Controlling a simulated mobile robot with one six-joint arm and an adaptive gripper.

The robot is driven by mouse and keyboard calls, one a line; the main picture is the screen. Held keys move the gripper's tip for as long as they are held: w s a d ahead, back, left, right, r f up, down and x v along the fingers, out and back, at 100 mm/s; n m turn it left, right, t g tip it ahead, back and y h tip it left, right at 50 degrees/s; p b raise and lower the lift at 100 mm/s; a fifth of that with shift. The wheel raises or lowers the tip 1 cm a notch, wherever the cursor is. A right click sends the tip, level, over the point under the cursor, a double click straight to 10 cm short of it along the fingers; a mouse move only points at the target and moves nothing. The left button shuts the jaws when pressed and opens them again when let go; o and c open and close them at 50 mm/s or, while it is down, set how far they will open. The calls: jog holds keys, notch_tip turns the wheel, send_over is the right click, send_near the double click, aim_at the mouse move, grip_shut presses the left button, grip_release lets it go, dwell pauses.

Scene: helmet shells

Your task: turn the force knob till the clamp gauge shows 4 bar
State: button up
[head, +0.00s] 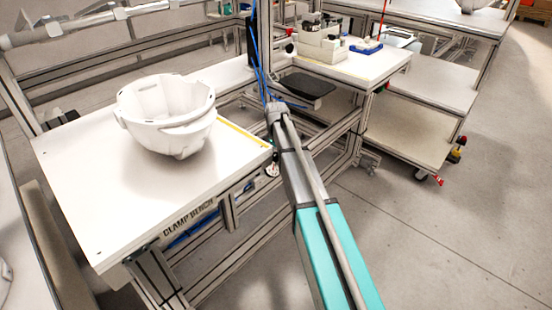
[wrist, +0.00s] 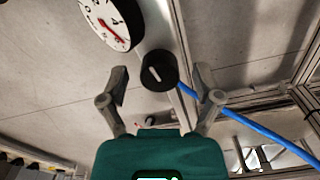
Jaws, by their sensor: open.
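In the wrist view the clamp gauge (wrist: 110,22) is a round white dial with a black rim, cut by the top edge. Its red needle shows, but I cannot read its value surely. The force knob (wrist: 159,71) is black and round with a white line mark, just right of and below the gauge. My gripper (wrist: 160,76) is open, with one finger on each side of the knob and a visible gap to it in the picture. I cannot tell how far the knob lies beyond the fingertips. In the head view my arm hides the gripper.
A white helmet shell (head: 168,120) sits on the clamp bench (head: 85,195). A blue hose (wrist: 255,128) runs to the right of my right finger in the wrist view. A metal-framed table (head: 380,66) with fixtures stands behind. Open floor (head: 450,235) lies to the right.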

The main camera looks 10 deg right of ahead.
jog(key=shift+f, duration=0.1)
dwell(0.3)
grip_shut()
jog(key=shift+n, duration=0.5)
jog(key=n, duration=0.3)
jog(key=shift+n, duration=0.3)
jog(key=n, duration=0.8)
jog(key=shift+n, duration=1.9)
jog(key=shift+w, duration=0.1)
